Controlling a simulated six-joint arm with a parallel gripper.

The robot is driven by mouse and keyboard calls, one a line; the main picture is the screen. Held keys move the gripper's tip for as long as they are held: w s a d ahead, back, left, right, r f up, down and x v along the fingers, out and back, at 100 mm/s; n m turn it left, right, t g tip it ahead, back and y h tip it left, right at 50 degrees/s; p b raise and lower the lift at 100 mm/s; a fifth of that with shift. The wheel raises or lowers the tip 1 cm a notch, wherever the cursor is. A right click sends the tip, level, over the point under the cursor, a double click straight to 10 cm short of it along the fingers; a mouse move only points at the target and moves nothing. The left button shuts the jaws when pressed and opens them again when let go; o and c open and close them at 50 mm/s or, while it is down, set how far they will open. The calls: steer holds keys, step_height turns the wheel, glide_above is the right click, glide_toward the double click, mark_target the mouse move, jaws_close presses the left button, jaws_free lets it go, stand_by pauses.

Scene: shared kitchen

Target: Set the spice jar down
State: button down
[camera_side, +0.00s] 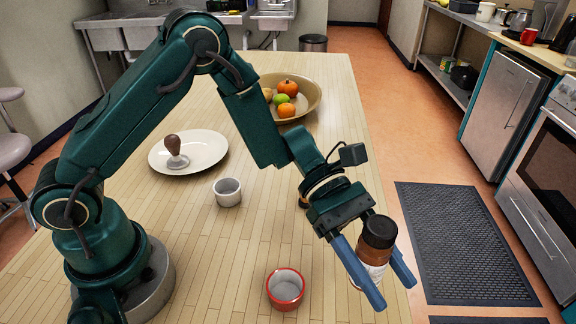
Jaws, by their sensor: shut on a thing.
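The spice jar (373,262) is a small glass jar with reddish-brown contents, a dark brown lid and a pale label low on its side. My gripper (388,285) is at the right side of the wooden table (240,262), with its two blue fingers pointing toward the camera. It is shut on the spice jar, which looks upright between the fingers. The near finger hides part of the jar's lower side. I cannot tell from this view how high the jar's base is above the table.
A red ramekin (286,289) stands left of the jar, and a white ramekin (228,192) farther back. A white plate (215,147) holds a brown-handled tool (175,150). A fruit bowl (312,97) is at the back. The table's right edge is close to the jar.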

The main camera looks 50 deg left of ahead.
steer(key=x, duration=0.3)
steer(key=shift+s+f, duration=0.25)
steer(key=shift+f, duration=1.95)
steer(key=shift+f, duration=0.15)
steer(key=shift+c, duration=1.4)
jaws_free()
